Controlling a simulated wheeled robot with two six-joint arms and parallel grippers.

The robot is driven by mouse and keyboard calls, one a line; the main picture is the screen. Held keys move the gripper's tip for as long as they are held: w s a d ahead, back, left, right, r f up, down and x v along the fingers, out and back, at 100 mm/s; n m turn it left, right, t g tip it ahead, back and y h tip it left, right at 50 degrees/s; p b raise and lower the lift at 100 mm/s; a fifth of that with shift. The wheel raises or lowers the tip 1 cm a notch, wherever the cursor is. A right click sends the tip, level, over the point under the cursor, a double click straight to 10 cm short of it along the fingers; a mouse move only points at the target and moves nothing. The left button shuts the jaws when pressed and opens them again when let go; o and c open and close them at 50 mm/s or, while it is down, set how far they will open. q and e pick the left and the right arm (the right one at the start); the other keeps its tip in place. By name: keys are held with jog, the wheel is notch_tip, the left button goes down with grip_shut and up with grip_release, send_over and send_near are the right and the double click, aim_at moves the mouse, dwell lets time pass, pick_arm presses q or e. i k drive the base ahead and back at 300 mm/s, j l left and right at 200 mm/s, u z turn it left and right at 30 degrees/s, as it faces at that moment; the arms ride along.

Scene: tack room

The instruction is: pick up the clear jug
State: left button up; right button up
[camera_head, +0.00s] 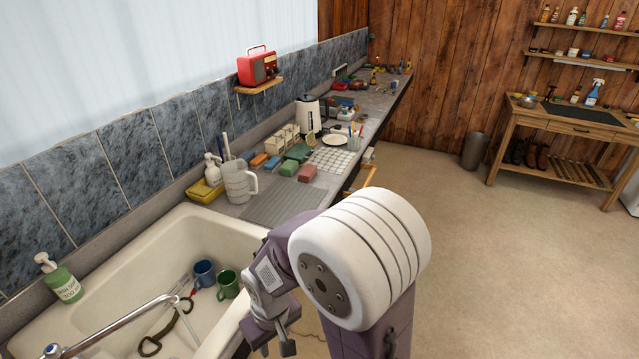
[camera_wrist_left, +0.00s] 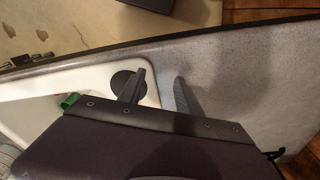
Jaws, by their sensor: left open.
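The jug (camera_head: 239,182) is pale and translucent, with a handle on its right. It stands upright on the counter behind the sink's far corner, holding one or more thin upright utensils. The jug is not recognisable there.
The white sink (camera_head: 150,262) holds a blue mug (camera_head: 204,273) and a green mug (camera_head: 228,285). The tap (camera_head: 120,325) reaches over the sink.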

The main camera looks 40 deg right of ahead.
aim_at(242, 184)
jog(key=z, duration=0.9)
jog(key=i+l+u, duration=0.3)
jog(key=u, duration=0.15)
jog(key=i, duration=0.1)
